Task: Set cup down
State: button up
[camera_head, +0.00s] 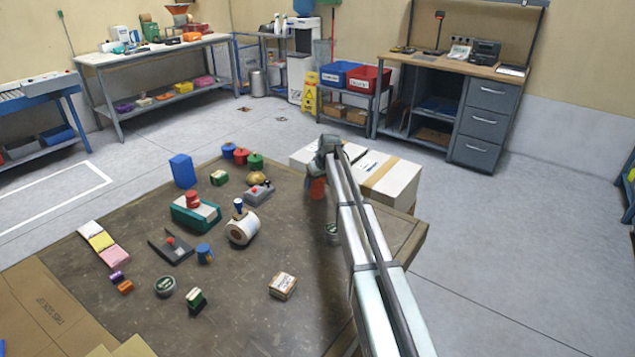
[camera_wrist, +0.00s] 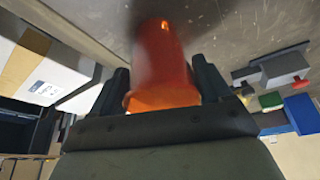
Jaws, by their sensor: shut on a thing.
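An orange-red cup (camera_head: 317,188) is at the far right part of the dark work table (camera_head: 245,310), below the end of my arm. In the wrist view the cup (camera_wrist: 163,65) sits between the two black fingers of my gripper (camera_wrist: 161,82), which is shut on it. The cup's far end is at or very near the tabletop; I cannot tell whether it touches. My gripper (camera_head: 326,165) partly hides the cup in the head view.
A white carton (camera_head: 390,180) stands just beyond the table's far right edge. A grey stapler-like device (camera_head: 257,194) and a tan round object (camera_head: 257,178) lie left of the cup. A round tin (camera_head: 332,233) is nearer, partly behind my arm.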

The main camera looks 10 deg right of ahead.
jog(key=shift+f, duration=0.1)
jog(key=o, duration=1)
jog(key=v, duration=1.2)
